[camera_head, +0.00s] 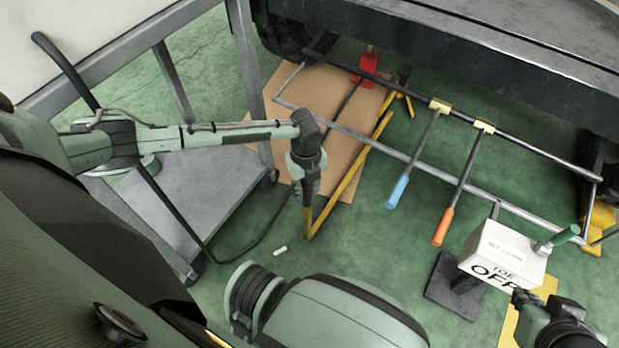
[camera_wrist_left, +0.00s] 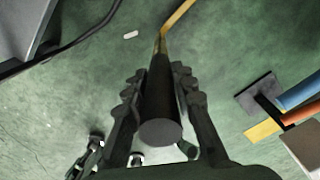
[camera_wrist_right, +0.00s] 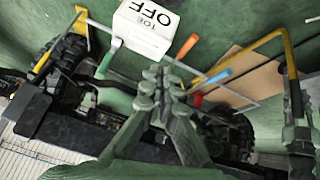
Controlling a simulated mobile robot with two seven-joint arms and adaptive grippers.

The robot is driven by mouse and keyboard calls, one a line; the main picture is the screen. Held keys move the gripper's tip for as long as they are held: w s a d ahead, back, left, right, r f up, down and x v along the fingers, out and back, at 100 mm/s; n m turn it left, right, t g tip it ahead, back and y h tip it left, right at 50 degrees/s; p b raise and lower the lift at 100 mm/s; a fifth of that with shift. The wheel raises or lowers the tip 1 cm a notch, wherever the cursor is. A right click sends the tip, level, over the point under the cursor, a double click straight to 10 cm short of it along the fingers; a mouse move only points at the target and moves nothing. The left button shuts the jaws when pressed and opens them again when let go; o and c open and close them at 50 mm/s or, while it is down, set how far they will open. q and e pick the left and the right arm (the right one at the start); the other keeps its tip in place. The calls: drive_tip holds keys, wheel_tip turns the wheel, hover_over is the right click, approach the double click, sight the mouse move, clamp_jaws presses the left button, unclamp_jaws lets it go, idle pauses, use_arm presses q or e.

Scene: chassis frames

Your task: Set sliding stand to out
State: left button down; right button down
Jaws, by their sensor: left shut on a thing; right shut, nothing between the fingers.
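My left gripper (camera_head: 308,196) is shut on the dark cylindrical grip (camera_wrist_left: 160,115) of a bent yellow bar. The yellow bar (camera_head: 350,178) runs from this grip near the floor up to a small yellow stand (camera_head: 400,95) below the vehicle frame. I cannot tell for sure that this is the sliding stand; no label shows on it. In the left wrist view the yellow bar (camera_wrist_left: 175,20) leads away from the grip. My right gripper (camera_head: 520,296) is shut and empty, close to the white box marked "TOE OFF" (camera_head: 505,250). Its shut fingers also show in the right wrist view (camera_wrist_right: 165,85).
The white box carries a green-handled lever (camera_head: 560,238). Levers with a blue grip (camera_head: 398,192) and an orange grip (camera_head: 443,228) hang from a crossbar. A red stand (camera_head: 367,68) is at the back. A grey cart (camera_head: 215,195) stands left.

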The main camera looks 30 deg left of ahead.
use_arm(q)
drive_tip(key=shift+s+f, duration=0.15)
drive_tip(key=shift+s, duration=0.3)
use_arm(e)
drive_tip(key=shift+s+d+f+g, duration=0.4)
drive_tip(key=shift+s+d, duration=0.2)
drive_tip(key=shift+s, duration=0.15)
use_arm(q)
drive_tip(key=c, duration=1.3)
unclamp_jaws()
drive_tip(key=shift+o, duration=0.2)
drive_tip(key=shift+w, duration=0.1)
use_arm(e)
drive_tip(key=shift+r, duration=0.1)
use_arm(q)
drive_tip(key=shift+w, duration=0.1)
